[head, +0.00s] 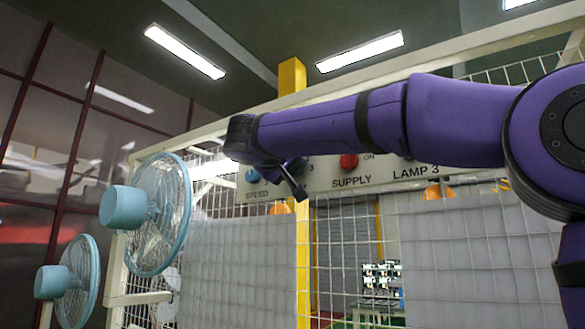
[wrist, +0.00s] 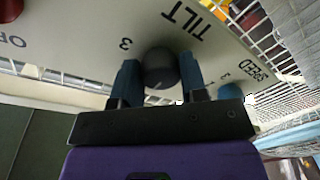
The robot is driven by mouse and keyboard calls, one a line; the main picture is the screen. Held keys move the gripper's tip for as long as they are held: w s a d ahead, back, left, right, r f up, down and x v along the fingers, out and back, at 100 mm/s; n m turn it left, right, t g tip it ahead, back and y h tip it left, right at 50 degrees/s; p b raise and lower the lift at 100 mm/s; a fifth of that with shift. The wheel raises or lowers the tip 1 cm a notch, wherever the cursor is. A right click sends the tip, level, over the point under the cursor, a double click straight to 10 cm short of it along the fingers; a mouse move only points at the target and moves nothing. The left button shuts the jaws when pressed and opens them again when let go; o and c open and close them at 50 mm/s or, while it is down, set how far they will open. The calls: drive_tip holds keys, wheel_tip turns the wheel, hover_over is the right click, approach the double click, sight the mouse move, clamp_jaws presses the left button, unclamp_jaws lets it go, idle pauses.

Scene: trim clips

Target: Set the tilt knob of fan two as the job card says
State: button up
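The dark round tilt knob (wrist: 161,68) sits on a pale panel (wrist: 95,42) in the wrist view, beside the word TILT and a figure 3. A short pale mark shows on its lower edge. My gripper (wrist: 161,80) has one blue finger on each side of the knob, with no clear gap seen. In the head view my gripper (head: 291,185) is at the panel (head: 322,182) and hides this knob. Two pale blue fans, a nearer one (head: 125,208) and a lower one (head: 55,282), stand at left. Which is fan two cannot be told. No job card is seen.
A blue speed knob (head: 252,176) is left of my gripper, and a red supply knob (head: 349,161) is to its right. A lamp 3 label is farther right. Wire mesh (head: 345,235) and a yellow post (head: 303,265) stand below and behind the panel.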

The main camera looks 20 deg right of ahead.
drive_tip(key=shift+m, duration=0.3)
drive_tip(key=shift+f+m+h, duration=0.1)
drive_tip(key=shift+m+h, duration=0.2)
drive_tip(key=shift+m, duration=1.8)
drive_tip(key=shift+f+m+h, duration=0.1)
drive_tip(key=shift+m+h, duration=0.2)
drive_tip(key=shift+m, duration=1.8)
drive_tip(key=o, duration=0.9)
drive_tip(key=shift+a, duration=0.1)
